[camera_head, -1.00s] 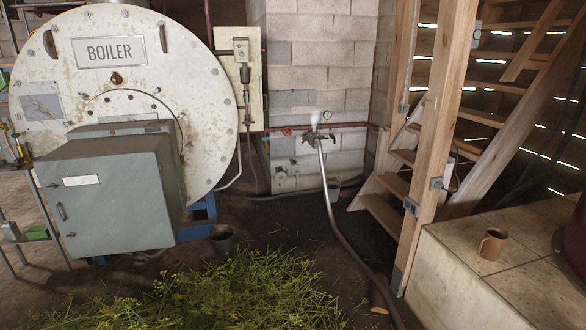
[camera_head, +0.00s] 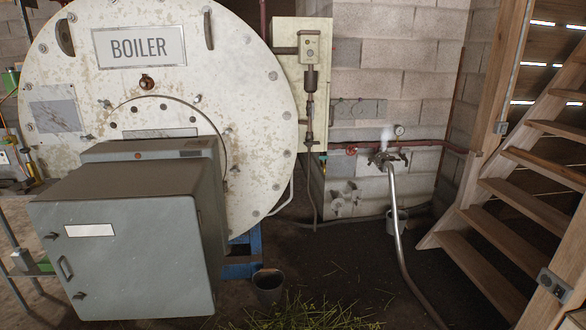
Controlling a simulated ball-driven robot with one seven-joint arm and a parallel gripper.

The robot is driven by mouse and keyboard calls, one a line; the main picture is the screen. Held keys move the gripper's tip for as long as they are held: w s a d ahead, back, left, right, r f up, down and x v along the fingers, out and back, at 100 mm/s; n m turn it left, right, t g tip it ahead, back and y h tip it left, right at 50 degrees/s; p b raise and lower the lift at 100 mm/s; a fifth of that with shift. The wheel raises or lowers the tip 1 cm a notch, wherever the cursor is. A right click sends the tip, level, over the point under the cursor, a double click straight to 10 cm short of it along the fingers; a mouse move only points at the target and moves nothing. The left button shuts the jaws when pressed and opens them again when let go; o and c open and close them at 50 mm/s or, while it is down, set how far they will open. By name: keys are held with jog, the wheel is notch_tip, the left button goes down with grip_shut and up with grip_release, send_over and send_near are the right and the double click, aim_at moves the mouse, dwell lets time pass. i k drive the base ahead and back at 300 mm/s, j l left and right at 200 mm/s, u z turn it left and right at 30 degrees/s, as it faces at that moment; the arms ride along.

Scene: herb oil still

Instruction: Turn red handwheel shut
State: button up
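A small red handwheel (camera_head: 351,150) sits on the rusty red pipe along the block wall, right of the boiler. To its right, a valve fitting (camera_head: 384,158) joins a grey hose (camera_head: 397,230) that runs down to the floor. A white puff of steam (camera_head: 387,133) rises at this fitting. A round gauge (camera_head: 399,130) stands just above the pipe. The handwheel is small in the picture, so how far it is turned cannot be told. My gripper is not in view.
The boiler (camera_head: 60,110) with its grey box (camera_head: 130,240) fills the left. A bucket (camera_head: 269,286) stands on the floor before it, near cut herbs (camera_head: 310,315). Wooden stairs (camera_head: 500,235) rise at the right. Dark floor (camera_head: 330,250) lies open before the wall.

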aim_at(350, 150)
jog(key=i+j+z, duration=0.15)
jog(key=i, duration=1.75)
jog(key=i+l, duration=0.25)
jog(key=i, duration=0.25)
jog(key=i+l+u, duration=0.1)
jog(key=i, duration=0.4)
jog(key=i+l, duration=0.4)
jog(key=i+l+u, duration=0.35)
jog(key=l, duration=0.3)
jog(key=i+l+u, duration=0.15)
jog(key=i+l, duration=0.15)
jog(key=i+l+u, duration=0.2)
jog(key=l, duration=0.3)
